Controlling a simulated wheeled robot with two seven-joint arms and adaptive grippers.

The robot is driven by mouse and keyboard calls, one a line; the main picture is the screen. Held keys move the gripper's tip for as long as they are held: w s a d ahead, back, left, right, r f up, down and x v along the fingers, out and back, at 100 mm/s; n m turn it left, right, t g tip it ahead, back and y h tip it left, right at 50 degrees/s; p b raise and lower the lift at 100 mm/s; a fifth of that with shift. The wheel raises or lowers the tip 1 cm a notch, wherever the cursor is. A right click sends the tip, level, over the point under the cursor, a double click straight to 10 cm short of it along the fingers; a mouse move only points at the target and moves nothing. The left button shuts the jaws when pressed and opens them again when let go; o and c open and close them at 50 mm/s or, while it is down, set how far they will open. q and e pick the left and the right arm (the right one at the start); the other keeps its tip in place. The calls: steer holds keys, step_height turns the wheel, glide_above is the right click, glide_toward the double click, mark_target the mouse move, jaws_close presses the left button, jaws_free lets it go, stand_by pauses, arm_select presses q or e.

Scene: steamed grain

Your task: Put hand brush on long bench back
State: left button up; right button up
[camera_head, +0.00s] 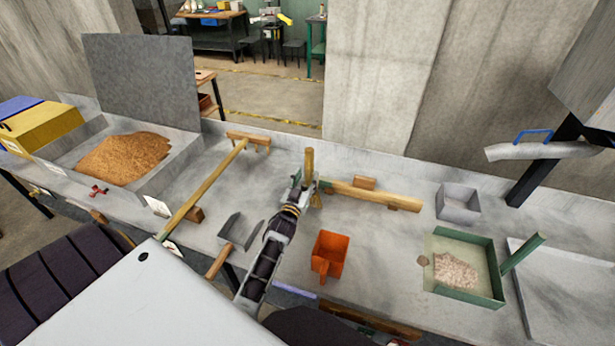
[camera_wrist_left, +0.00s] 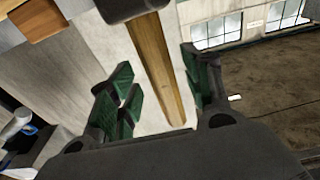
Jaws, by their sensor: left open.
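A wooden handle (camera_head: 309,162), which seems to be the hand brush's, stands up beside my left gripper (camera_head: 312,186) over the middle of the bench in the head view. In the left wrist view a wooden handle (camera_wrist_left: 160,65) runs between the open green-padded fingers of my left gripper (camera_wrist_left: 160,88), apart from the pads on both sides as far as I can tell. A dark part crosses it at the top. Any bristles are hidden or too small to tell. The long bench (camera_head: 390,265) is grey, and its back strip (camera_head: 395,163) runs along the wall. My right gripper is not in view.
A wooden beam with blocks (camera_head: 370,194) lies right of the gripper. An orange scoop (camera_head: 329,255), a grey box (camera_head: 458,204) and a green tray (camera_head: 497,262) stand on the bench. A long-handled wooden tool (camera_head: 205,188) and a grain trough (camera_head: 185,145) are left.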

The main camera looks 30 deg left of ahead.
arm_select(q)
steer(key=v, duration=1)
steer(key=shift+b, duration=0.35)
